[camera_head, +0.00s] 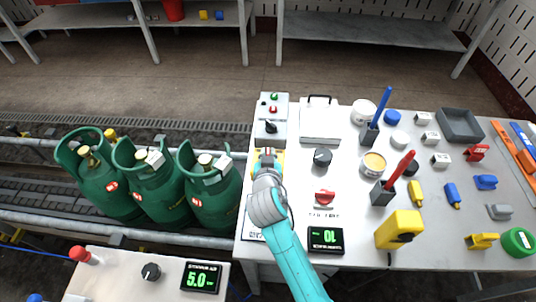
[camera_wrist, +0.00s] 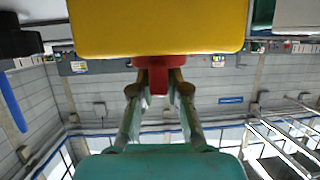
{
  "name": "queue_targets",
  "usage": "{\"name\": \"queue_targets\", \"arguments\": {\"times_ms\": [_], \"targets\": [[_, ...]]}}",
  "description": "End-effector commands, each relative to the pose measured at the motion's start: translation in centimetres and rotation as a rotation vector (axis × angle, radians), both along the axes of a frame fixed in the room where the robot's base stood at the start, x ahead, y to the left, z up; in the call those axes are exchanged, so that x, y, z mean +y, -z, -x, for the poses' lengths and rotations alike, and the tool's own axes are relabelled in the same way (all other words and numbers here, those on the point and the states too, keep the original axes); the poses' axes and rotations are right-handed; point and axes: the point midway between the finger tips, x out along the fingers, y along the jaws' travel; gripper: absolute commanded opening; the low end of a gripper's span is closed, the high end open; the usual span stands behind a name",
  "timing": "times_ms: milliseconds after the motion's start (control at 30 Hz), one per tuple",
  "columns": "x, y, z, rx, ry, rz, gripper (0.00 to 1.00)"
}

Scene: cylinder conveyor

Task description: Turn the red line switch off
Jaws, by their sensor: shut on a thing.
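In the wrist view a yellow box (camera_wrist: 160,25) fills the top, with a red switch handle (camera_wrist: 158,80) below it. My gripper (camera_wrist: 159,82) has its two fingers closed on this red handle, one on each side. In the head view my gripper (camera_head: 267,170) is at the left part of the white worktop, over the yellow box (camera_head: 279,157), which it mostly hides. The red handle is hidden there. Another red knob (camera_head: 325,197) sits on the worktop to the right, apart from my gripper. Whether the switch is on or off cannot be told.
The white worktop (camera_head: 290,232) holds a black knob (camera_head: 322,157), a grey control box (camera_head: 272,122), a green display (camera_head: 325,239) and several small tools. Several green gas cylinders (camera_head: 213,190) stand on the conveyor at left. A front panel (camera_head: 105,268) has another display.

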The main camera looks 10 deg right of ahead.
Motion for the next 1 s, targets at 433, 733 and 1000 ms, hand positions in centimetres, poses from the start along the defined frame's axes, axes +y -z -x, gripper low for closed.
{"name": "queue_targets", "arguments": {"times_ms": [433,733,1000], "targets": [[0.23,0.04,-0.1,0.002,0.413,0.0,0.0],[0.11,0.07,-0.09,0.003,0.664,0.0,0.0],[0.03,0.15,-0.03,0.004,0.808,-0.001,0.0]]}}
